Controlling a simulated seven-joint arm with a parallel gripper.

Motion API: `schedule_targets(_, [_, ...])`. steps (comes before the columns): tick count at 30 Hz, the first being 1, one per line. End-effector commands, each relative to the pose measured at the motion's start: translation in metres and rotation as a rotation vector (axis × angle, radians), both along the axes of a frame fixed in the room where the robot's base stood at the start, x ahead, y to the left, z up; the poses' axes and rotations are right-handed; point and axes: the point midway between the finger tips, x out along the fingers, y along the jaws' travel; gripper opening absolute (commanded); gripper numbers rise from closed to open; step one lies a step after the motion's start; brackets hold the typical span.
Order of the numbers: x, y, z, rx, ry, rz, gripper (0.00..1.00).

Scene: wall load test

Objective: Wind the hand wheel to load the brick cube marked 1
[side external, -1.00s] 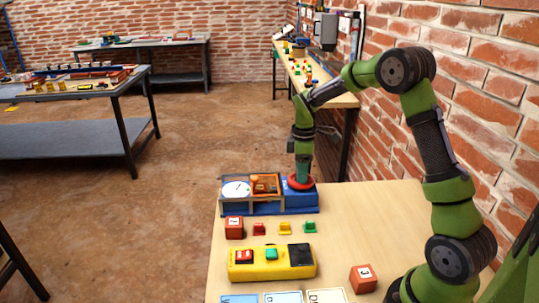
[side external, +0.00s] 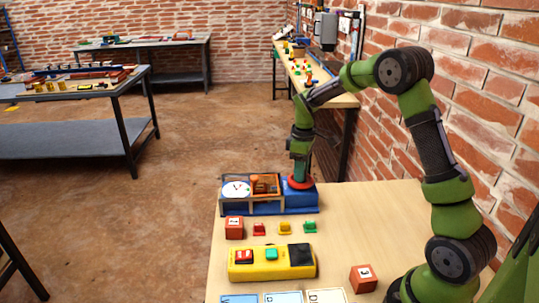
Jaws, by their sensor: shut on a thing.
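A blue test machine (side external: 268,209) stands at the back left of the near table. Its red hand wheel (side external: 311,184) is on the right end. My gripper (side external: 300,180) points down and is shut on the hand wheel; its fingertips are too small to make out. A white round dial (side external: 236,189) is on the machine's left end. In the middle frame sits a brick-coloured block (side external: 265,184), whose mark I cannot read. A brick-coloured cube (side external: 234,229) with a white label stands in front of the machine; its mark is unclear. Another cube (side external: 363,279), apparently marked 3, stands at the front right.
Small red (side external: 259,229), yellow (side external: 285,228) and green (side external: 310,227) pieces stand in a row before the machine. A yellow box (side external: 272,263) with red and green buttons lies nearer. Cards (side external: 283,297) lie at the front edge. A brick wall (side external: 480,110) rises on the right.

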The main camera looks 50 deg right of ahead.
Motion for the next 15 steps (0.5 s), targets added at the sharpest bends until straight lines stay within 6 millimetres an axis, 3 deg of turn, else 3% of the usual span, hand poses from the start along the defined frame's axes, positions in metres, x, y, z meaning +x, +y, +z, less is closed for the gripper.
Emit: schedule_targets(15, [0.0002,0.0001,0.0009,0.0,-0.001,-0.407,0.05])
